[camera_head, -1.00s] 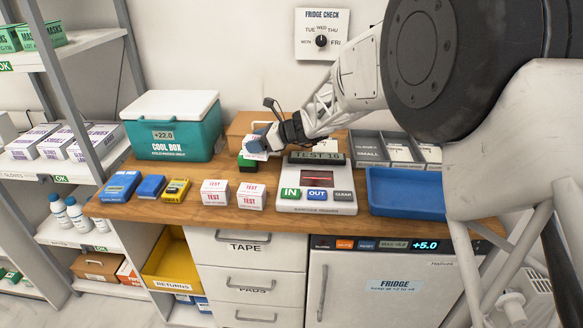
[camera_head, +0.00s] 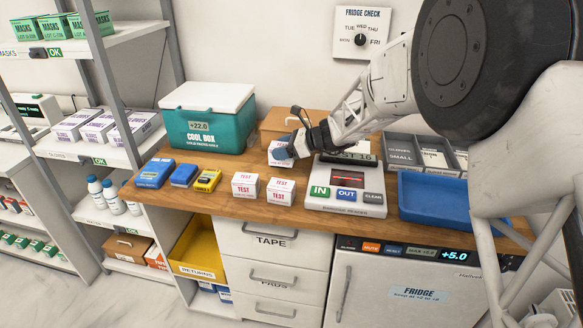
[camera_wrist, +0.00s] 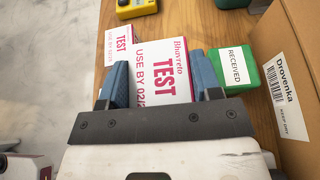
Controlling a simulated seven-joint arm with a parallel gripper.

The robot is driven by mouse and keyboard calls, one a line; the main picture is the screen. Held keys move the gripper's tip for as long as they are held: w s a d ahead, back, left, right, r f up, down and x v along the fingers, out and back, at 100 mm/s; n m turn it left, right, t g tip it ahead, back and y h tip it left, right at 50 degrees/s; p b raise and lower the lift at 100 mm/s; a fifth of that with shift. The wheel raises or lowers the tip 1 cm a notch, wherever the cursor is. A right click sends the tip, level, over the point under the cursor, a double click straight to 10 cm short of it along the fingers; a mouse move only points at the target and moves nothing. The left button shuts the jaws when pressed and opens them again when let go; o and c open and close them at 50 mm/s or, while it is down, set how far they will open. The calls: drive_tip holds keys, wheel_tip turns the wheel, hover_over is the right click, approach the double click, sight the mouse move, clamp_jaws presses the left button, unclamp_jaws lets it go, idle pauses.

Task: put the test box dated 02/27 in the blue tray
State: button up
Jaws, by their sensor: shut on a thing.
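My gripper (camera_wrist: 160,88) has its blue-padded fingers on either side of a white test box (camera_wrist: 166,62), which also shows in the head view (camera_head: 279,154). Its pink print reads "Bhavreto TEST USE BY 02/2"; the last digit is hidden by my gripper. I cannot tell whether the box touches the counter. Two more test boxes, a left one (camera_head: 245,186) and a right one (camera_head: 280,191), stand at the counter's front; their dates are unreadable in the head view. The blue tray (camera_head: 430,203) lies to the right and looks empty.
The barcode reader (camera_head: 345,199) stands between my gripper and the tray. A green "RECEIVED" block (camera_wrist: 238,70) and a brown carton (camera_wrist: 285,50) are close to my gripper. The teal cool box (camera_head: 208,132) and a yellow device (camera_head: 207,181) are left.

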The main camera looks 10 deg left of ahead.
drive_tip(key=shift+f, duration=1.95)
drive_tip(key=shift+f, duration=1.85)
drive_tip(key=shift+f, duration=0.15)
drive_tip(key=o, duration=1)
drive_tip(key=shift+c, duration=0.2)
drive_tip(key=shift+d+r, duration=0.15)
drive_tip(key=shift+r, duration=0.05)
drive_tip(key=v, duration=1.1)
drive_tip(key=shift+d+r, duration=0.2)
drive_tip(key=shift+d, duration=0.1)
